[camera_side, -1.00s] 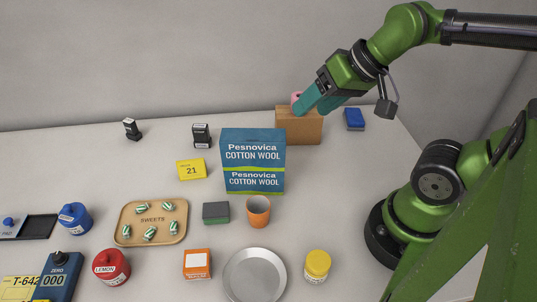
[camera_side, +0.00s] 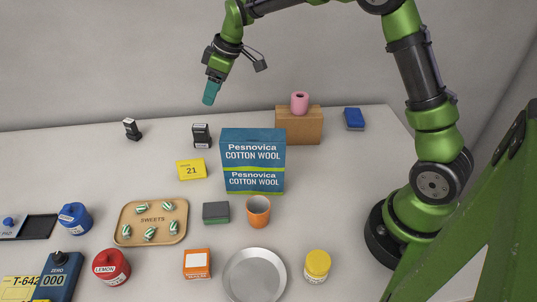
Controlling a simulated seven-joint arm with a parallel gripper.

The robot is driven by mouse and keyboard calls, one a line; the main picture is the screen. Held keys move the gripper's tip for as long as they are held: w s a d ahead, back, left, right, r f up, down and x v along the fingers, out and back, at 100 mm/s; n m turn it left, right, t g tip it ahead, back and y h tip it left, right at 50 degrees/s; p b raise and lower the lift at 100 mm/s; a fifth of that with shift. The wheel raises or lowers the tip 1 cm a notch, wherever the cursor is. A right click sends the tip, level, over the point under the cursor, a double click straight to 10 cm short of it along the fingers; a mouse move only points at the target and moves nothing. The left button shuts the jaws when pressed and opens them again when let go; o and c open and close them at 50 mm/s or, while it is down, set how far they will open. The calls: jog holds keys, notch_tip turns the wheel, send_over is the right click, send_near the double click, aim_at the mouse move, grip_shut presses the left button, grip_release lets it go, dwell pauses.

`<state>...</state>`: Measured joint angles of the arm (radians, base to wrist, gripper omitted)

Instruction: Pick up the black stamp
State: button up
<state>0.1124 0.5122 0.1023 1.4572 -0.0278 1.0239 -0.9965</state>
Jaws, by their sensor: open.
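Two dark stamps stand upright at the back left of the counter. One black stamp (camera_side: 132,129) is farther left, and a larger black stamp (camera_side: 201,135) stands behind and left of the cotton wool box. Both have pale label bands too small to read.
A tall cotton wool box (camera_side: 253,160) stands right of the larger stamp, with a yellow card (camera_side: 191,169) in front. A cardboard box (camera_side: 299,127) bears a pink roll (camera_side: 299,103). A blue sponge-like block (camera_side: 354,118) lies farther right. Counter between the stamps is clear.

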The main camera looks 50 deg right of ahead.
jog(key=n, duration=0.1)
send_near(199, 135)
jog(key=x, duration=0.5)
jog(key=shift+w+d+f, duration=0.25)
jog(key=shift+w+d, duration=0.05)
jog(key=shift+w, duration=0.1)
jog(key=shift+x, duration=2.8)
jog(key=shift+w+d, duration=0.1)
jog(key=shift+d, duration=0.05)
jog(key=c, duration=1.1)
